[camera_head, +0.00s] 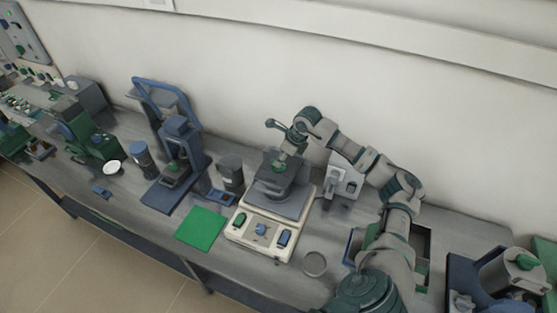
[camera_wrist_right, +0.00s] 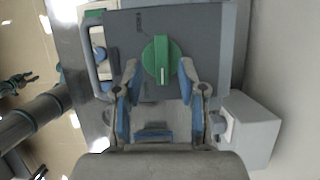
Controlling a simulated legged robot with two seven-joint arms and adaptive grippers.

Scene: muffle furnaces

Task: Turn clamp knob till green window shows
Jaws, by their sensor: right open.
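The clamp knob is a round green knob (camera_wrist_right: 161,60) with a white mark pointing down in the right wrist view. It sits on the grey top of a device (camera_wrist_right: 205,30). My right gripper (camera_wrist_right: 161,76) is open, with one fingertip on each side of the knob's lower part; I cannot tell whether they touch it. In the head view the right gripper (camera_head: 283,157) is over the grey block on a beige base (camera_head: 238,240), and mostly hides the knob. I cannot make out a green window for sure. My left gripper is in neither view.
A green mat (camera_head: 201,229) lies left of the base, and a blue press stand (camera_head: 190,150) is beyond it. A dark cylinder (camera_head: 231,170) stands close by. A small round dish (camera_head: 314,264) is at the front right. A white wall rises behind the bench.

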